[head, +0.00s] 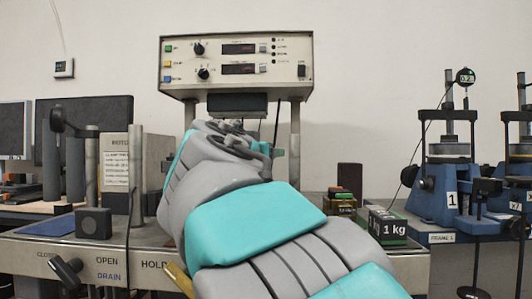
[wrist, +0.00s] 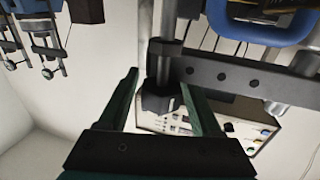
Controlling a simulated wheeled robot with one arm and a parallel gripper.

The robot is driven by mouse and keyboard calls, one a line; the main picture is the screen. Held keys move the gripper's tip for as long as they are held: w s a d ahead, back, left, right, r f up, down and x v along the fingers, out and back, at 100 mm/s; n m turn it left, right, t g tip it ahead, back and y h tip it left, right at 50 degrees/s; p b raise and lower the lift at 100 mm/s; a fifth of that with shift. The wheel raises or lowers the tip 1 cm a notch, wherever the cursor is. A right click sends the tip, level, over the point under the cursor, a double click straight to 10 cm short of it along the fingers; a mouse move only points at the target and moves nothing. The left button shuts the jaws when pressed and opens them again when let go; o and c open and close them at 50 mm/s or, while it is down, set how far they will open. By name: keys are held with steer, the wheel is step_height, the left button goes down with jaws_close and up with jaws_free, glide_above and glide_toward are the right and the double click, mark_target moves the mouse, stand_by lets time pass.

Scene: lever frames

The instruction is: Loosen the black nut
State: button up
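In the wrist view, a dark block that looks like the black nut (wrist: 159,101) sits at the end of a grey metal post (wrist: 166,45). My gripper (wrist: 158,79) has two dark green fingers spread apart, one on each side of the block. A gap shows beside the block, and I cannot tell whether either finger touches it. In the head view my grey and turquoise arm covers the middle, and the nut is hidden behind it. Only a small greenish bit of my gripper (head: 278,152) shows there.
A dark crossbar (wrist: 230,77) runs close beside the post in the wrist view. In the head view, a control box (head: 237,62) stands on posts behind my arm. A 1 kg weight box (head: 387,227) and blue test frames (head: 447,185) stand right. A lever handle (head: 68,270) is front left.

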jaws_close()
stand_by(0.3)
